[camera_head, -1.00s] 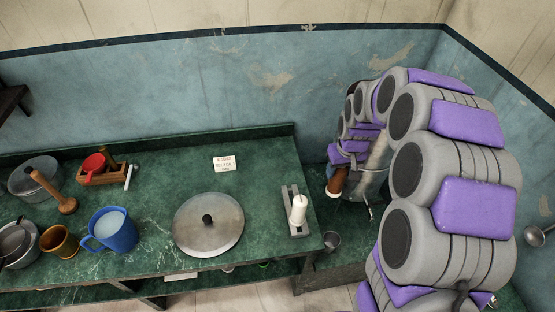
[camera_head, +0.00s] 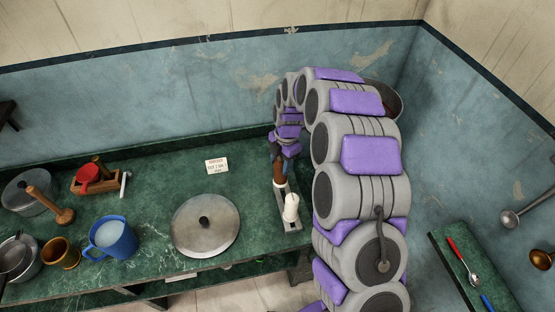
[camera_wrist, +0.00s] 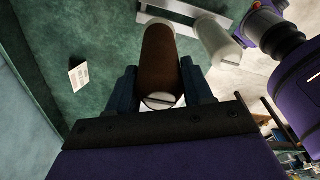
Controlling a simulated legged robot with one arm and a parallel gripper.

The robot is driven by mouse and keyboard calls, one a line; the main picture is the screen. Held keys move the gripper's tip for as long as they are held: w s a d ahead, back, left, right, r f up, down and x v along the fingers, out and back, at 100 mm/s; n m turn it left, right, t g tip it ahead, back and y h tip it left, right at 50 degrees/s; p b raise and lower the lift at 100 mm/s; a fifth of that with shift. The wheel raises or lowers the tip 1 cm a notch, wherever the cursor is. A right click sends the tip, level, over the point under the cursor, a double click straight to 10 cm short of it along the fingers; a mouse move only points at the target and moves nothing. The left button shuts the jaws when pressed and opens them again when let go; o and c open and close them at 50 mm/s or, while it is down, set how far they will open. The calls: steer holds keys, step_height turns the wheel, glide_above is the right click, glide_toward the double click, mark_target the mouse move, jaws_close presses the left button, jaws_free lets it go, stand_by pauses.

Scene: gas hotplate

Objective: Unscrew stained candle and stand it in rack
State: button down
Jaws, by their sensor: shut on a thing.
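My gripper (camera_head: 278,150) is shut on the brown stained candle (camera_head: 280,172), a brown cylinder with a pale end. In the wrist view, the same candle (camera_wrist: 160,62) sits between the two dark fingers (camera_wrist: 160,85). In the head view, it appears upright at the far end of the metal rack (camera_head: 294,227), beside a white candle (camera_head: 291,207) standing there. The wrist view also shows the rack (camera_wrist: 180,7) at the candle's far end and the white candle (camera_wrist: 216,40) to its right. I cannot tell whether the brown candle touches the rack.
A round metal lid (camera_head: 205,226) lies left of the rack. A blue jug (camera_head: 113,238), an ochre mug (camera_head: 60,247) and pots stand further left. A small card (camera_head: 217,166) is behind the lid. A metal vessel (camera_head: 388,95) is partly hidden behind my arm.

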steer(key=shift+a+f, duration=0.15)
steer(key=shift+a, duration=0.15)
steer(key=shift+f, duration=0.2)
step_height(320, 180, down, 5)
steer(key=shift+d+r+b, duration=0.15)
steer(key=shift+r+b, duration=0.05)
steer(key=shift+b, duration=0.95)
steer(key=shift+d+f, duration=0.1)
steer(key=shift+f, duration=0.15)
steer(key=d, duration=0.1)
steer(key=d+f, duration=0.1)
steer(key=shift+s+d+b, duration=0.2)
steer(key=shift+d+b, duration=0.1)
steer(key=shift+d, duration=0.1)
steer(key=shift+w+f, duration=0.3)
steer(key=shift+f, duration=0.05)
steer(key=shift+s+a+r, duration=0.1)
steer(key=shift+a, duration=0.7)
steer(key=c, duration=0.9)
jaws_free()
steer(key=o, duration=0.5)
steer(key=shift+d, duration=0.2)
